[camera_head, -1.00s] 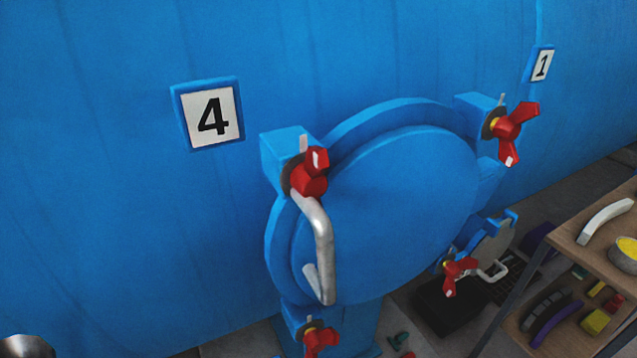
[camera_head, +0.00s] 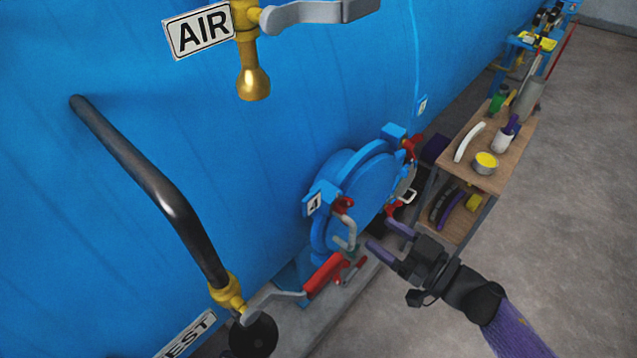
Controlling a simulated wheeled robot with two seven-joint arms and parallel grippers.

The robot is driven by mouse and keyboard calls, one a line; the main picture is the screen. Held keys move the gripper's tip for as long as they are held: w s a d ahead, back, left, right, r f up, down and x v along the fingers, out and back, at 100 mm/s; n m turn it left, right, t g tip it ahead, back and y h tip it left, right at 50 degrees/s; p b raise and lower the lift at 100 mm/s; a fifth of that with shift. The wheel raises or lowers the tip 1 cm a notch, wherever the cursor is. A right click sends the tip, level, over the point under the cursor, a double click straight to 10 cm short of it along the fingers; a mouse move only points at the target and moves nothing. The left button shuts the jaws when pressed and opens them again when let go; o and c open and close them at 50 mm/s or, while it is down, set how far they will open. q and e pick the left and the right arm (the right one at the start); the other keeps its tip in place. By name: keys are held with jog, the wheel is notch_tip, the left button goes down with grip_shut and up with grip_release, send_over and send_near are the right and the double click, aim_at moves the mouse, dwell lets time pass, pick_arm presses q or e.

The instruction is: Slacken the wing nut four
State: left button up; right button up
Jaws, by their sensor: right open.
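The red wing nut (camera_head: 344,203) beside the "4" plate (camera_head: 314,204) sits at the upper left of the round blue door (camera_head: 370,188). It looks small from here, and its exact angle is hard to make out. The bent metal door handle (camera_head: 350,233) hangs just below it. My right gripper (camera_head: 379,235) is open and empty, its two purple fingers apart and pointing toward the door's lower right side. In the picture it lies to the right of and below wing nut four. My left gripper is not in view.
Other red wing nuts show at the door's upper right (camera_head: 410,147) and lower right (camera_head: 393,207). A wooden shelf (camera_head: 500,165) with tools stands right. Floor at far right is clear.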

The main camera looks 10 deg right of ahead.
aim_at(345, 208)
jog(key=x, duration=0.9)
jog(key=shift+w+f, duration=0.2)
jog(key=shift+w, duration=0.3)
jog(key=shift+c, duration=0.3)
grip_shut()
